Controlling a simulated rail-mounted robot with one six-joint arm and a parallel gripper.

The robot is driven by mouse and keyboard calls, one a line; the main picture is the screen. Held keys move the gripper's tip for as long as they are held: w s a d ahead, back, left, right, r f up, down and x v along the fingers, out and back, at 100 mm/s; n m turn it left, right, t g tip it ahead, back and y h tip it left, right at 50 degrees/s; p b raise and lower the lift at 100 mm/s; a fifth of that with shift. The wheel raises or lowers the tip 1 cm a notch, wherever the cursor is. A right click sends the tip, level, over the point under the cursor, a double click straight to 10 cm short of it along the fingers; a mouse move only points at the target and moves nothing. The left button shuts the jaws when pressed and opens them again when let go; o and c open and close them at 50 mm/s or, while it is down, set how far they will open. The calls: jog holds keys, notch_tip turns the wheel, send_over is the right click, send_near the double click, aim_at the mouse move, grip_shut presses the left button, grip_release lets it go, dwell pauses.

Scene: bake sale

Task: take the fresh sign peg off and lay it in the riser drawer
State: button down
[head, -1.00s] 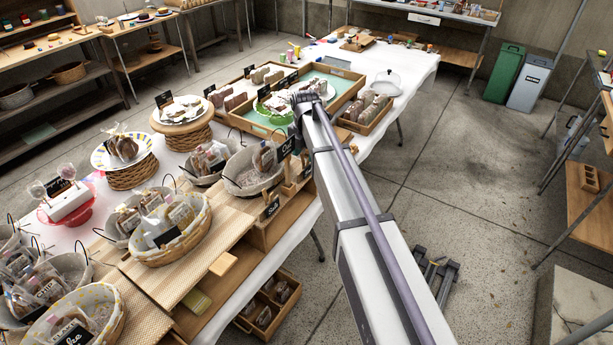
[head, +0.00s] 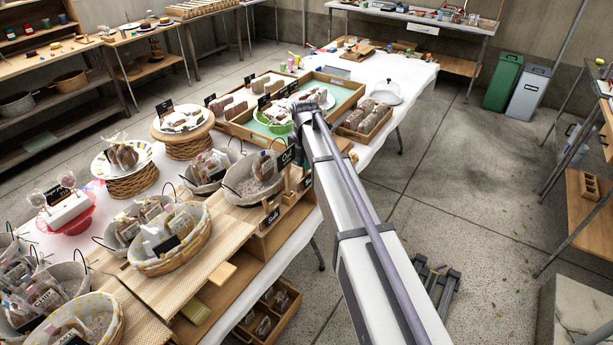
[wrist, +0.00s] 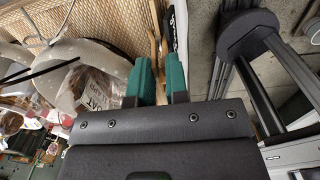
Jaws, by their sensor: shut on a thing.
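In the wrist view my gripper (wrist: 159,88) has two teal fingertips. They are closed around the lower end of a slim wooden peg (wrist: 156,38). A black sign with white lettering (wrist: 181,40) hangs edge-on just right of the peg; I cannot read it or tell whether the peg still touches it. In the head view my arm hides the gripper and peg, near the riser's right end. The wooden riser (head: 268,237) carries black signs along its front edge. An open drawer (head: 222,296) shows at the riser's lower left, with a yellow-green item inside.
A grey lined basket (head: 238,190) stands on the riser close to my gripper, and a yellow-rimmed basket (head: 165,262) is further left. A wooden crate (head: 283,308) is on the floor below. Open floor lies right of the table.

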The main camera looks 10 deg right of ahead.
notch_tip(320, 180, up, 6)
jog(key=p, duration=0.6)
dwell(0.4)
jog(key=c, duration=1.7)
grip_release()
jog(key=shift+c, duration=0.2)
jog(key=shift+o, duration=0.3)
jog(key=shift+o, duration=1)
jog(key=shift+o, duration=1.3)
